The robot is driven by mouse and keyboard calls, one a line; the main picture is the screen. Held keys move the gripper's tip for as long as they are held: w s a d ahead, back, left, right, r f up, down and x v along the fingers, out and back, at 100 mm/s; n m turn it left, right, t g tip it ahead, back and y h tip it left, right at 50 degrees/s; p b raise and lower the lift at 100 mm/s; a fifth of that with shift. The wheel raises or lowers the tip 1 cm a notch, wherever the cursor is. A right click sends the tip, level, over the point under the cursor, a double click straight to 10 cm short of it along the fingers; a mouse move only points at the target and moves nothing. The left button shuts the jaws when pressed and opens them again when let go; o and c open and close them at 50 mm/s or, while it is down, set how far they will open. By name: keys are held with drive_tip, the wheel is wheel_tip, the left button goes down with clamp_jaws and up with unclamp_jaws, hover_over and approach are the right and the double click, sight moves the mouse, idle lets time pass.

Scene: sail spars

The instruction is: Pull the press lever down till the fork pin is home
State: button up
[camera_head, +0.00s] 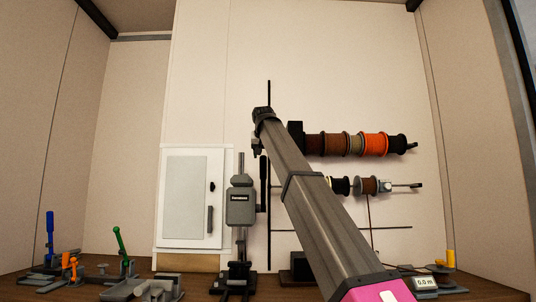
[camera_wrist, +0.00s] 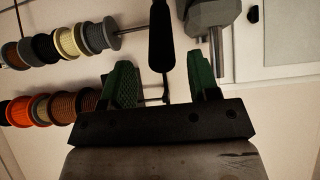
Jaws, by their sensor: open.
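The grey press (camera_head: 241,207) stands upright on a black base, left of my arm. Its lever has a black grip (camera_head: 263,182) that points up at the press's right side. My gripper (camera_head: 257,148) is at the grip's upper end, small and dark in the head view. In the wrist view my gripper (camera_wrist: 160,68) is open, with a green finger on either side of the black lever grip (camera_wrist: 161,38) and a gap to each. The press body (camera_wrist: 211,14) shows at the top there. I cannot make out the fork pin.
Spools of cord (camera_head: 345,144) hang on rods to the right of my arm. A white cabinet (camera_head: 191,197) is behind the press at left. Clamps with coloured handles (camera_head: 119,240) stand on the bench at left, and a small display (camera_head: 425,283) at right.

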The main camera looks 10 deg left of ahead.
sight(263, 171)
drive_tip(key=shift+r, duration=0.4)
drive_tip(key=shift+w+f, duration=0.1)
drive_tip(key=shift+w, duration=0.05)
drive_tip(key=x, duration=0.8)
drive_tip(key=shift+w+f, duration=0.1)
drive_tip(key=shift+f, duration=0.05)
drive_tip(key=shift+c, duration=0.3)
drive_tip(key=shift+f, duration=0.15)
drive_tip(key=c, duration=0.9)
